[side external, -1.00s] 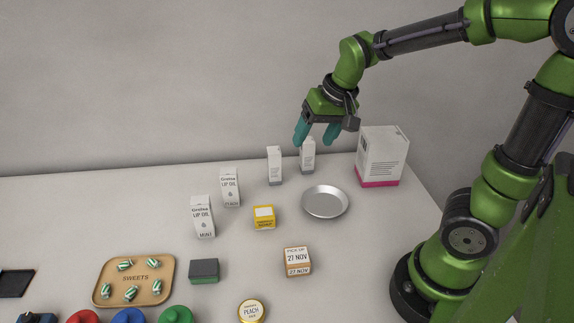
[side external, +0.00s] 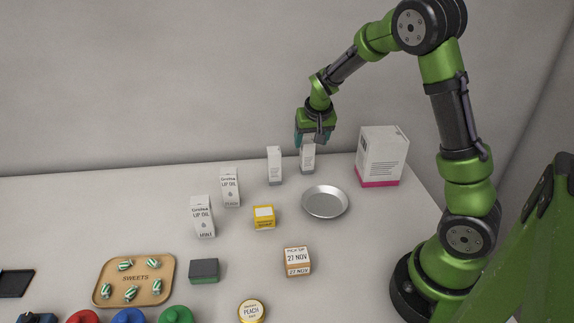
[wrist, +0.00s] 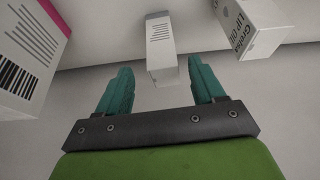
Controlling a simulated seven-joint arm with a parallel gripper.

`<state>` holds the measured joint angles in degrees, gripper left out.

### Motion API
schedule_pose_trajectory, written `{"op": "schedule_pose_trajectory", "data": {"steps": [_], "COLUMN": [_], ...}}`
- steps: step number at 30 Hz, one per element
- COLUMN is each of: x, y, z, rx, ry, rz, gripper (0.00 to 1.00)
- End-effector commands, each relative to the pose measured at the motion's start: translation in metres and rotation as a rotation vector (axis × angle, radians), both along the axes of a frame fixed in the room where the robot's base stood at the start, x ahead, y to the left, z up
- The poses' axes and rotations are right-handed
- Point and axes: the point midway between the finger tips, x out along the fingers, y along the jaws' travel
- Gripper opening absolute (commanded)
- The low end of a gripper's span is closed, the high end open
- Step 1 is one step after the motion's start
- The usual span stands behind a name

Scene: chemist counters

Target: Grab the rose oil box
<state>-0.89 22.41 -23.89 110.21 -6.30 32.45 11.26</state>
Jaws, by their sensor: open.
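No label reading "rose" is legible, so I cannot tell which box is the rose oil one. Two slim white boxes stand upright at the back: one (side external: 308,160) directly under my gripper (side external: 313,141), another (side external: 274,167) just left of it. In the wrist view my gripper (wrist: 162,82) is open and empty, its teal fingers apart. The nearer white box (wrist: 161,48), with printed lines on its side, shows between and beyond the fingertips. The other white box, at the upper right (wrist: 250,25), reads "LIP OIL".
A large white box with a pink base (side external: 382,157) stands right. A round metal dish (side external: 325,202) lies in front. The wall is close behind.

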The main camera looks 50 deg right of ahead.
Motion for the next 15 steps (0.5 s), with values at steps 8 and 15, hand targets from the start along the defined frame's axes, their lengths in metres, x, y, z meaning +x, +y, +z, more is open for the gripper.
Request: {"op": "schedule_pose_trajectory", "data": {"steps": [8, 15], "x": [0.012, 0.025], "y": [-0.008, -0.017], "z": [-0.021, -0.047], "rx": [0.000, 0.001], "ry": [0.002, 0.001], "rz": [0.001, 0.000], "gripper": [0.68, 0.68]}}
